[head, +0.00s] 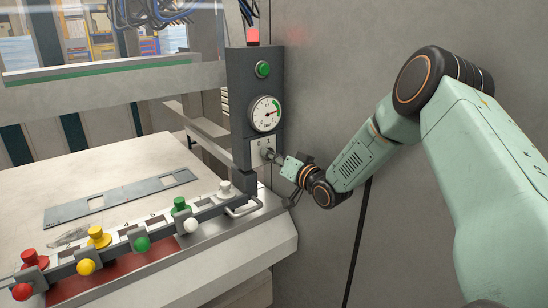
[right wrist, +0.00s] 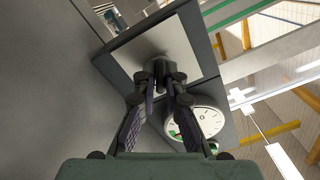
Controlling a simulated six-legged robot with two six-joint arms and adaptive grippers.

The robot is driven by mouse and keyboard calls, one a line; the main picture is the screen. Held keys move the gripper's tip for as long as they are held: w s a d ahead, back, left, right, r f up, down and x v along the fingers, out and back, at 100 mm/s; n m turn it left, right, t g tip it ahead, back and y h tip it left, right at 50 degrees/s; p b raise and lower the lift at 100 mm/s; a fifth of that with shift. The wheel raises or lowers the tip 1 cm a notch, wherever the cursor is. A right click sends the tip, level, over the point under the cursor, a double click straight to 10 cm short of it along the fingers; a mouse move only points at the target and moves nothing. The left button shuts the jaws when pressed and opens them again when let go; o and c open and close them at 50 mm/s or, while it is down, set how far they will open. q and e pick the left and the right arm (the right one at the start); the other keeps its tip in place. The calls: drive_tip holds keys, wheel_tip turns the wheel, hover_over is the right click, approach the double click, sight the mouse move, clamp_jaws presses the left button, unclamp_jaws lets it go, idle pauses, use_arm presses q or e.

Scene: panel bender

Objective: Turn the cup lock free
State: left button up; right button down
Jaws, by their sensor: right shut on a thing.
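The cup lock appears to be the small dark knob (right wrist: 161,64) on a pale plate, seen between my fingertips in the right wrist view. In the head view the pale plate (head: 260,147), with small marks like 0 and 1, sits low on the dark control column (head: 239,103), below the gauge. My right gripper (head: 271,155) reaches it from the right and is shut on the knob; its fingers also show in the right wrist view (right wrist: 162,88). The fingers cover most of the knob, so its turned position cannot be told. My left gripper is not in view.
Above the plate are a pressure gauge (head: 265,113), a green button (head: 262,69) and a red lamp (head: 252,36). A bar (head: 165,222) with several coloured knobs crosses the bench front. A flat metal panel (head: 120,196) lies on the bench. A plain grey wall (head: 335,75) stands behind my right arm.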

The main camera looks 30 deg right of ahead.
drive_tip(key=shift+a+r, duration=0.1)
drive_tip(key=shift+a, duration=0.15)
drive_tip(key=shift+d+n, duration=0.3)
drive_tip(key=shift+d, duration=0.1)
drive_tip(key=shift+a+n, duration=0.25)
drive_tip(key=shift+n, duration=0.75)
drive_tip(key=n, duration=0.2)
drive_tip(key=shift+d+n+p, duration=0.15)
drive_tip(key=shift+n+p, duration=0.15)
drive_tip(key=shift+p, duration=0.1)
drive_tip(key=shift+n, duration=0.9)
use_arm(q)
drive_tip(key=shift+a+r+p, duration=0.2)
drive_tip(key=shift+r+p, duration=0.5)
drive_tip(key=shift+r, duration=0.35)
use_arm(e)
drive_tip(key=n, duration=0.4)
drive_tip(key=shift+n, duration=0.4)
